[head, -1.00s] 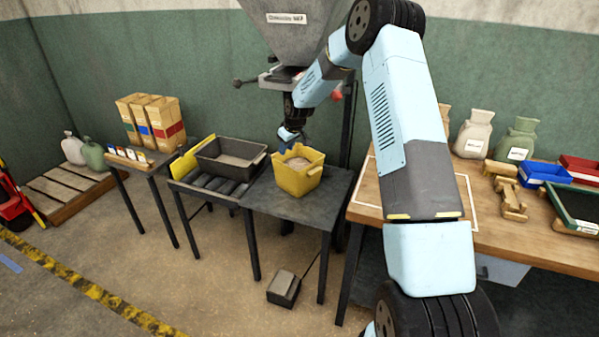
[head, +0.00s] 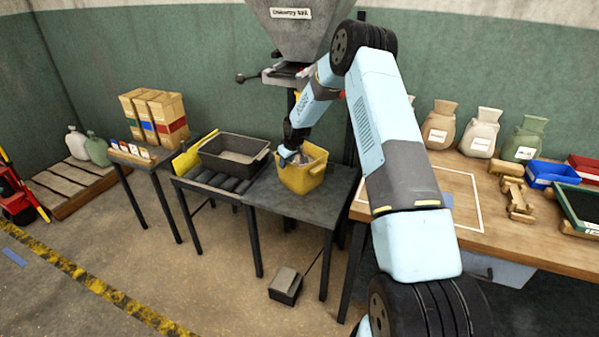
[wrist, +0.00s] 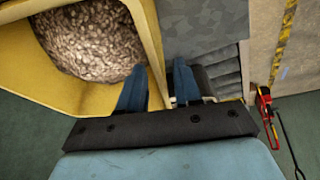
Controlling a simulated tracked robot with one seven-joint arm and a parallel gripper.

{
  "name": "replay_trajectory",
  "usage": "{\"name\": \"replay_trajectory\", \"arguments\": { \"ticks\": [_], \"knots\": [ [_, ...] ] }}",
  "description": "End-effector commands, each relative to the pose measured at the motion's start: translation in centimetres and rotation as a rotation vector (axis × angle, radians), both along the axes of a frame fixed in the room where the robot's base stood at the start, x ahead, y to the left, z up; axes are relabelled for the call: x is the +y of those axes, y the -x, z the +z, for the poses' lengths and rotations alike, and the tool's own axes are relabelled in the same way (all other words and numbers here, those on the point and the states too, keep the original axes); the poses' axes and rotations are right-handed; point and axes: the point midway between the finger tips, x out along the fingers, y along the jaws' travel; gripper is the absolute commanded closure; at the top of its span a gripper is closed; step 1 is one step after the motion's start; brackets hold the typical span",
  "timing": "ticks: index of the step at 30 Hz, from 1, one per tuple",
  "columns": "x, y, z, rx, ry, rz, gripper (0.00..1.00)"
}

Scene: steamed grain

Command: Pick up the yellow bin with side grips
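The yellow bin (head: 303,182) stands upright on the dark grey table under the hopper. In the wrist view the bin (wrist: 147,22) holds a heap of pale brown grain (wrist: 92,42). My gripper (head: 288,156) is at the bin's left rim in the head view. In the wrist view my gripper (wrist: 160,80) is open, with its two blue fingers apart. The bin's wall passes between them, one finger on the grain side and the other outside. I cannot tell whether either finger touches the wall. The side grip at the gripper is not clearly visible.
A dark grey tray (head: 262,153) stands on the roller table (head: 205,183) just left of the bin. The hopper (head: 300,30) hangs above and behind. A wooden workbench (head: 455,205) with sacks and small bins is at the right.

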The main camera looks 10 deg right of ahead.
Motion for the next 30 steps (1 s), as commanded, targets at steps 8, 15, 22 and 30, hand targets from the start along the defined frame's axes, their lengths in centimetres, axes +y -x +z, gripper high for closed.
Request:
{"name": "replay_trajectory", "arguments": {
  "ticks": [8, 15, 22, 30],
  "knots": [
    [-0.2, -0.4, -2.1, -0.001, 0.001, -0.006, 0.67],
    [-0.2, -0.4, -2.1, 0.000, 0.000, -0.005, 0.67],
    [-0.1, -0.3, -2.3, 0.001, 0.000, -0.005, 0.67],
    [0.1, -0.3, -2.5, 0.001, 0.000, -0.003, 0.67]
  ]
}}
